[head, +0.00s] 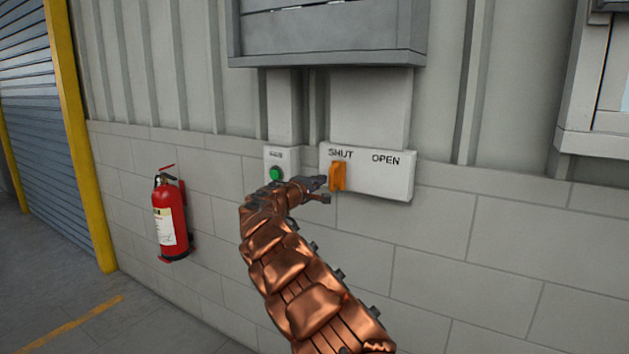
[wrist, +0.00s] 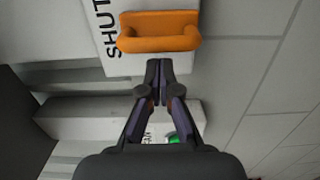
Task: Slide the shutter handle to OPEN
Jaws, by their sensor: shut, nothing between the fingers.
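A small white box with a green button (head: 275,174) is left of the plate, close to my wrist. A red fire extinguisher (head: 170,215) hangs on the wall further left. A grey cabinet (head: 325,35) is above. The wall right of the plate is clear.

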